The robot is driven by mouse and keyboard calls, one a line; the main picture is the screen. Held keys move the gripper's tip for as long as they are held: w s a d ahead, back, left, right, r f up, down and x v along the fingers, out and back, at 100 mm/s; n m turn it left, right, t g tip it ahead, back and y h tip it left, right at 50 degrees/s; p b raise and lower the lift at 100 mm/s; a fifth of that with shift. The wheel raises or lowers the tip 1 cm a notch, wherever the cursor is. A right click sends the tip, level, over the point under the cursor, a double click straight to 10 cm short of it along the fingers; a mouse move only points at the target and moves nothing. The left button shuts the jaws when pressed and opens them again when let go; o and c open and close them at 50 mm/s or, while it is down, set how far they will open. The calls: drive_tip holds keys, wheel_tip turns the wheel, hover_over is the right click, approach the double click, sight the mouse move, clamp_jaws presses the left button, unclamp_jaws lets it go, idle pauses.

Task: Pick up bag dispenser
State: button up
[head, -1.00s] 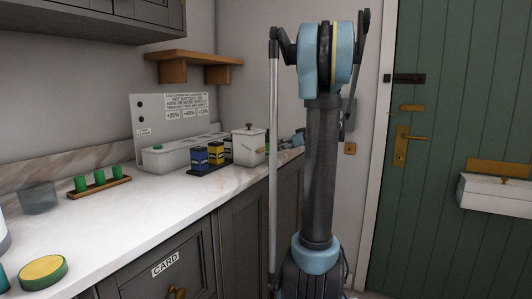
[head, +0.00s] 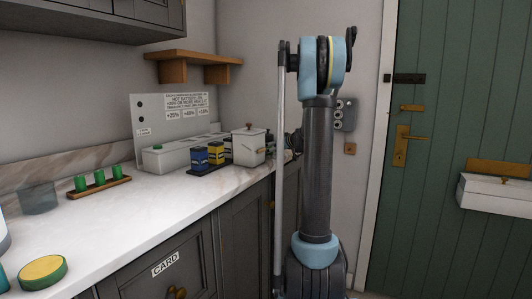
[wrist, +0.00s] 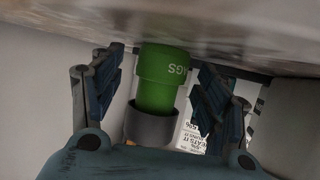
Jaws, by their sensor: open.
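In the wrist view the bag dispenser (wrist: 162,85) is a green cylinder with a wider end and upside-down lettering, partly legible as "AGS". A grey cylindrical part (wrist: 151,127) is at its lower end in the picture. My gripper (wrist: 160,62) is open, with a blue-grey finger on each side of the dispenser and visible gaps between. I cannot tell how deep the dispenser lies between the fingers. In the head view my arm hides the dispenser, and my gripper cannot be made out clearly.
The pale worktop (head: 120,205) holds a wooden tray (head: 100,188) with green pegs, blue and yellow boxes (head: 207,155), and a white lidded canister (head: 248,146) near my arm. A marbled surface (wrist: 200,25) runs close above the fingers in the wrist view. The green door (head: 440,230) is right.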

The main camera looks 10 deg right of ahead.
drive_tip(key=shift+w+a+f, duration=0.2)
drive_tip(key=shift+w, duration=0.15)
drive_tip(key=c, duration=1.2)
drive_tip(key=shift+c, duration=0.2)
drive_tip(key=shift+r, duration=0.15)
